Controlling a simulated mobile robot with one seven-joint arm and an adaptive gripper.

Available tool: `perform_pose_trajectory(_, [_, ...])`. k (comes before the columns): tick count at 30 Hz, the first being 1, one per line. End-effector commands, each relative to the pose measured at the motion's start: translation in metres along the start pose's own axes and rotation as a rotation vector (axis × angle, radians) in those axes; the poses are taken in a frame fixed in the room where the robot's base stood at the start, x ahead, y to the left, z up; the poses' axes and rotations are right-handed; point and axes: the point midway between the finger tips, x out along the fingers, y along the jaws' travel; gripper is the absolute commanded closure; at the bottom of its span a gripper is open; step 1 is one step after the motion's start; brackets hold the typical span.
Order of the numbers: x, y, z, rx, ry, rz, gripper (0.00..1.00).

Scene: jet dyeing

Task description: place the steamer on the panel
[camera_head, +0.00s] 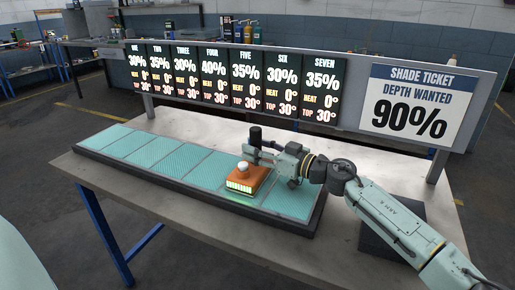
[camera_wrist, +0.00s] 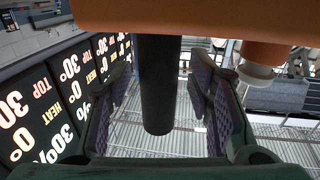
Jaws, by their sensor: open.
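The steamer (camera_head: 247,180) is an orange-brown box with a white knob and a lit front strip. It stands toward the right end of the teal panel row (camera_head: 160,152), on or just above the second panel from the right; contact cannot be told. My gripper (camera_head: 258,153) is at its back right, by an upright dark post (camera_head: 255,135). In the wrist view the open fingers (camera_wrist: 160,90) stand either side of the dark post (camera_wrist: 157,85), with visible gaps. The steamer's orange body (camera_wrist: 200,17) fills the top of that view.
A board (camera_head: 240,80) behind the panels shows seven columns of depth, heat 0° and top 30°. A shade ticket (camera_head: 415,102) reads depth wanted 90%. The metal table (camera_head: 110,175) is bare in front of the panel row.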

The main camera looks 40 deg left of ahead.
Motion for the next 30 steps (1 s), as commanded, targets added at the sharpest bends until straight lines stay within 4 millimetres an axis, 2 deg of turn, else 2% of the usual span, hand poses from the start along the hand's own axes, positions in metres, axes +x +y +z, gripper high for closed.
perform_pose_trajectory(1, [0.001, -0.003, 0.01, 0.012, -0.01, -0.009, 0.53])
perform_pose_trajectory(2, [0.001, -0.003, 0.01, 0.012, -0.01, -0.009, 0.53])
perform_pose_trajectory(8, [0.001, -0.003, -0.003, 0.01, -0.01, -0.009, 0.53])
perform_pose_trajectory(21, [-0.093, 0.0, -0.004, 0.005, -0.008, -0.001, 0.53])
perform_pose_trajectory(24, [-0.107, -0.001, -0.005, 0.005, -0.006, -0.002, 0.53])
perform_pose_trajectory(30, [-0.119, -0.001, -0.008, 0.005, -0.006, -0.003, 0.53])
